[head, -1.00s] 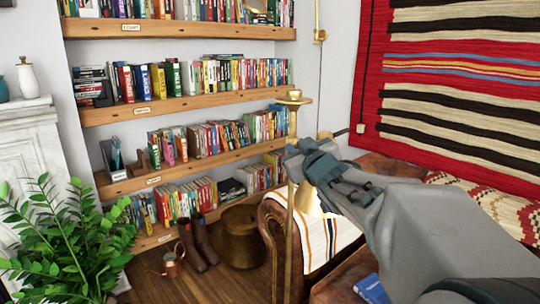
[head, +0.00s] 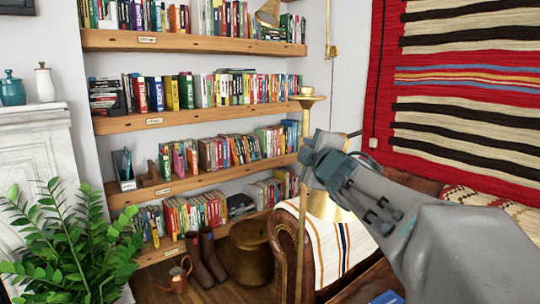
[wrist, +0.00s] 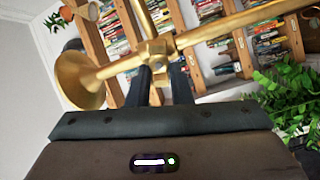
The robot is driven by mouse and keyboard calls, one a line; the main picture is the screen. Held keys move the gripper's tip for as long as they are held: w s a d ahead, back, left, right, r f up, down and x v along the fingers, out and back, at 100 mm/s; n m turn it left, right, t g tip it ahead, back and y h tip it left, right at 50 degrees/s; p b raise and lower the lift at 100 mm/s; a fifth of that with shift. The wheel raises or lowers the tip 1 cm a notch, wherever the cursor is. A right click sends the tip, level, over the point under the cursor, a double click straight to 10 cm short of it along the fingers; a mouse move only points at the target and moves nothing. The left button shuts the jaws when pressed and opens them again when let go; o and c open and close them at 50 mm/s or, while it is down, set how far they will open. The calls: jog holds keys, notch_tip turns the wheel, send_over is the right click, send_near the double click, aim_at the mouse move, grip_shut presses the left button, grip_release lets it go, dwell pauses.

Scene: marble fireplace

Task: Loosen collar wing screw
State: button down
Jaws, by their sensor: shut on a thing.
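A slim brass floor lamp pole (head: 301,235) stands in the middle of the head view, with a small cup-shaped top (head: 308,99). My gripper (head: 306,158) reaches in from the right at the pole, below that top. In the wrist view my two dark fingers (wrist: 162,88) are shut on a small brass piece at the collar (wrist: 155,48), which appears to be the wing screw. The fingers hide most of it. A flared brass shade (wrist: 82,65) joins the collar on the left, and a brass bar (wrist: 235,22) runs off to the right.
Bookshelves (head: 200,110) line the wall behind. A leafy plant (head: 70,245) stands at the lower left. A leather sofa with a striped throw (head: 335,245) is close behind the pole. Boots (head: 208,255), a copper can (head: 178,275) and a brass bin (head: 250,247) stand on the floor.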

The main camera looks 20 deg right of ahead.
jog(key=shift+f+n+b, duration=0.2)
jog(key=shift+n+b, duration=0.45)
jog(key=shift+n, duration=0.95)
jog(key=c, duration=1.3)
grip_release()
